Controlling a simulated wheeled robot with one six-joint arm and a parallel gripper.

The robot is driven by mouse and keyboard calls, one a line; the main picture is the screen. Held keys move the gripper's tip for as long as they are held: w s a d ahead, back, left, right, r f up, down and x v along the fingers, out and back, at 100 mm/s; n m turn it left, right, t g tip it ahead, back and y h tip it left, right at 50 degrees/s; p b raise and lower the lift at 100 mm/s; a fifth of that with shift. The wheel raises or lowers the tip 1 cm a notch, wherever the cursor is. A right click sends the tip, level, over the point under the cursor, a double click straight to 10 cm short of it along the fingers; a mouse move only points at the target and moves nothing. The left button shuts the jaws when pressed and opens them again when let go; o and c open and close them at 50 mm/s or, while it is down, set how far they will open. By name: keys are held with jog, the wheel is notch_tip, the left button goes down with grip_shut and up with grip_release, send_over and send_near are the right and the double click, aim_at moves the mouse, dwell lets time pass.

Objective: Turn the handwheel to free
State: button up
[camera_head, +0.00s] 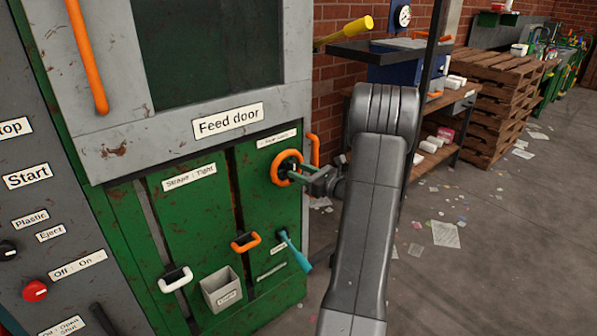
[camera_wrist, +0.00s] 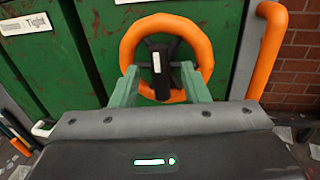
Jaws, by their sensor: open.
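The handwheel (camera_head: 275,171) is an orange ring with a dark hub, mounted on the upper right of the green machine front. In the wrist view the handwheel (camera_wrist: 131,42) fills the upper middle, with a black bar carrying a white mark across its hub. My gripper (camera_head: 304,172) is at the wheel, coming from the right. In the wrist view my gripper (camera_wrist: 160,72) is open, its two green fingers on either side of the hub, over the lower part of the ring. I cannot tell whether the fingers touch the wheel.
An upright orange handle (camera_wrist: 268,52) stands close to the right of the wheel. The feed door (camera_head: 190,130) is above left. An orange handle (camera_head: 245,242), a white handle (camera_head: 175,279), a grey bin (camera_head: 222,290) and a teal lever (camera_head: 294,250) are below.

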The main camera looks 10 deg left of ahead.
jog(key=shift+w+a, duration=0.3)
jog(key=shift+a, duration=0.25)
grip_shut()
